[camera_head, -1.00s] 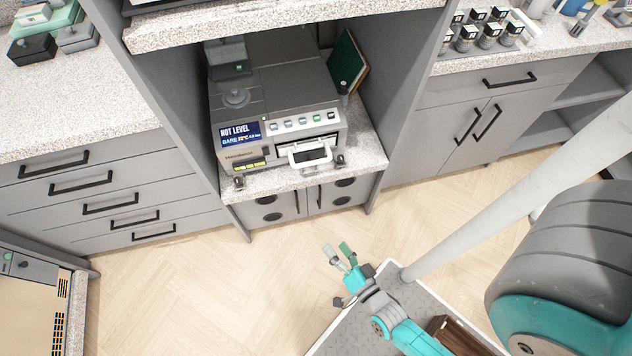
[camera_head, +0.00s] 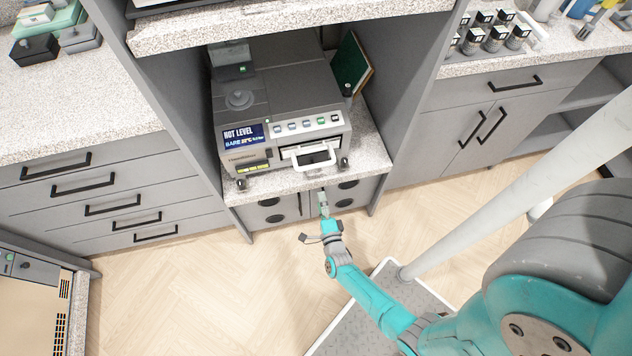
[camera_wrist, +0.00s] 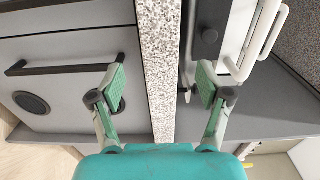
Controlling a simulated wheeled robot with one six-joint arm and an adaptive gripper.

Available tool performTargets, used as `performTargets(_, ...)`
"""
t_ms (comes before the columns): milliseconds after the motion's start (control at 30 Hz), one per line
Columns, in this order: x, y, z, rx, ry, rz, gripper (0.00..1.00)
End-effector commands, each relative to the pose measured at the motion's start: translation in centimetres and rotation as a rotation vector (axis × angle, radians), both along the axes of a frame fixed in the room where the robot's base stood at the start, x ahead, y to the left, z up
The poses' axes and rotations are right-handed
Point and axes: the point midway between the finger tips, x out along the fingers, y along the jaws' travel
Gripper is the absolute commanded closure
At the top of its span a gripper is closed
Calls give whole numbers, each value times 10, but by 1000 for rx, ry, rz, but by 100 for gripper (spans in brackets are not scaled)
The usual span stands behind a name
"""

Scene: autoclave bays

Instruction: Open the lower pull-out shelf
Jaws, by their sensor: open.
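The lower pull-out shelf (camera_head: 372,150) is a speckled stone-like slab under the grey device, low in the middle bay. Its front edge shows as a vertical speckled strip in the wrist view (camera_wrist: 160,60). My gripper (camera_head: 322,198) is at the front of the bay, just below the shelf's front edge in the head view. In the wrist view my gripper (camera_wrist: 160,87) is open, with one green finger on each side of the strip. Gaps show between both fingertips and the slab edge. The left fingertip lies in front of a cabinet door with a dark handle (camera_wrist: 65,69).
The grey device (camera_head: 275,90) stands on the shelf, with a white front handle (camera_head: 315,157) close to the right finger in the wrist view. Cabinet doors (camera_head: 265,210) with round dark vents lie below. Drawers (camera_head: 85,190) stand left, cupboards (camera_head: 480,130) right. The floor (camera_head: 200,290) in front is clear.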

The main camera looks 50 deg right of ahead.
Motion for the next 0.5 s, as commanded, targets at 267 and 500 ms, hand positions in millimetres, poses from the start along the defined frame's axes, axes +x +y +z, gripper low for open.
performTargets(267,43,-29,1,-3,-1,0,23)
performTargets(500,62,-42,0,-2,1,1,23)
